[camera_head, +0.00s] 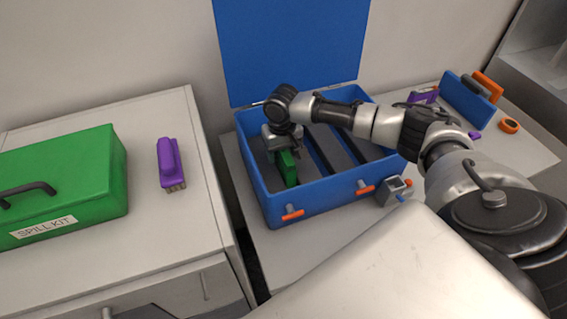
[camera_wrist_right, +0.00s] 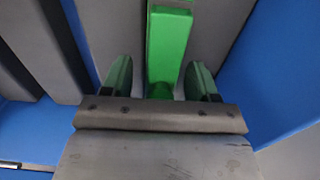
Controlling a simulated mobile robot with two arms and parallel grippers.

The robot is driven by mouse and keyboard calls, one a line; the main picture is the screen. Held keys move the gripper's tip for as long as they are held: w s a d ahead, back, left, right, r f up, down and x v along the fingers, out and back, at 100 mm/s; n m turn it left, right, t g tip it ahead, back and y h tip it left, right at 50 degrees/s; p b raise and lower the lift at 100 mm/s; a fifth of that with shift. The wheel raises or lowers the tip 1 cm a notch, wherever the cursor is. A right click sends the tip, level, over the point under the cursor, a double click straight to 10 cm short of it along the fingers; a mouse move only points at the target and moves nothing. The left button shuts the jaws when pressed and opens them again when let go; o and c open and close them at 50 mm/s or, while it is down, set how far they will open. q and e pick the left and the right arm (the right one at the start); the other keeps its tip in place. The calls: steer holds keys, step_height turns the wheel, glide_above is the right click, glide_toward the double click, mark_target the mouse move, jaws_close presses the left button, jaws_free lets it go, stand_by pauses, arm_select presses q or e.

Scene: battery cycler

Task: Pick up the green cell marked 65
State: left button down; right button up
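A green cell (camera_head: 289,169) stands upright in the left slot of the open blue box (camera_head: 325,203). My right gripper (camera_head: 282,145) is pointed down into the box, right over this cell. In the right wrist view the green cell (camera_wrist_right: 168,48) lies between the two fingers of the right gripper (camera_wrist_right: 160,80). The fingers are open, with a visible gap on each side of the cell. The marking on the cell cannot be read. My left gripper is not in view.
The blue lid (camera_head: 290,45) stands open behind the box. Dark dividers (camera_head: 320,152) run beside the cell. A green spill kit (camera_head: 70,180) and a purple tool (camera_head: 170,163) lie on the left cabinet. A small grey holder (camera_head: 394,191) stands right of the box.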

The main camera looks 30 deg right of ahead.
jaws_close()
steer(key=shift+r, duration=0.15)
steer(key=shift+r, duration=0.1)
